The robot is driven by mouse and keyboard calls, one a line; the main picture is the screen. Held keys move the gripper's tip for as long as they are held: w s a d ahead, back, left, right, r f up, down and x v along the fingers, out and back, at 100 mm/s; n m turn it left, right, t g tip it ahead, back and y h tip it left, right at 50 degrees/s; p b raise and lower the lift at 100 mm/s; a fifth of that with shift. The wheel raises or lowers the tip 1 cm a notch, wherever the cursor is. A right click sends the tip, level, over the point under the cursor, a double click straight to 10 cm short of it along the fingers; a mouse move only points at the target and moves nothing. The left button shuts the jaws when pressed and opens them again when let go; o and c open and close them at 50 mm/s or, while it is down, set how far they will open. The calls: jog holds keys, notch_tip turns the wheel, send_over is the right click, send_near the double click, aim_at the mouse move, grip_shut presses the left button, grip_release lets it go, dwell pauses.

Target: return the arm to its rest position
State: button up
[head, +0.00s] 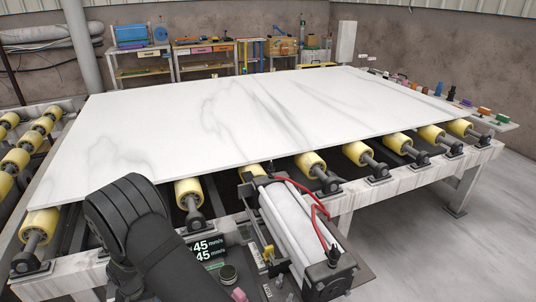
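A black, rounded link of my arm (135,225) rises from the bottom edge, left of centre, in the head view. It stands in front of the near edge of a large white stone slab (240,120). My gripper is not seen in this view, so its fingers and anything in them are hidden. The slab has grey veins and lies flat on yellow rollers (189,192).
A unit with white cylinders (290,228) and red hoses stands right of my arm, near the slab's front edge. A display (208,249) reads 45 mm/s. Small coloured items line a ledge (490,115) at right. Workbenches (205,60) stand behind. The floor at right is clear.

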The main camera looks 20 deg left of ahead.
notch_tip(320, 180, up, 10)
notch_tip(320, 180, down, 18)
jog(key=shift+r, duration=0.1)
jog(key=shift+r+n, duration=0.1)
jog(key=shift+n, duration=0.4)
notch_tip(320, 180, up, 18)
jog(key=f+m, duration=0.2)
jog(key=f, duration=0.2)
jog(key=f+m, duration=0.2)
jog(key=f, duration=0.2)
jog(key=f+m, duration=0.2)
jog(key=f, duration=0.3)
jog(key=shift+a, duration=0.25)
jog(key=shift+o, duration=0.2)
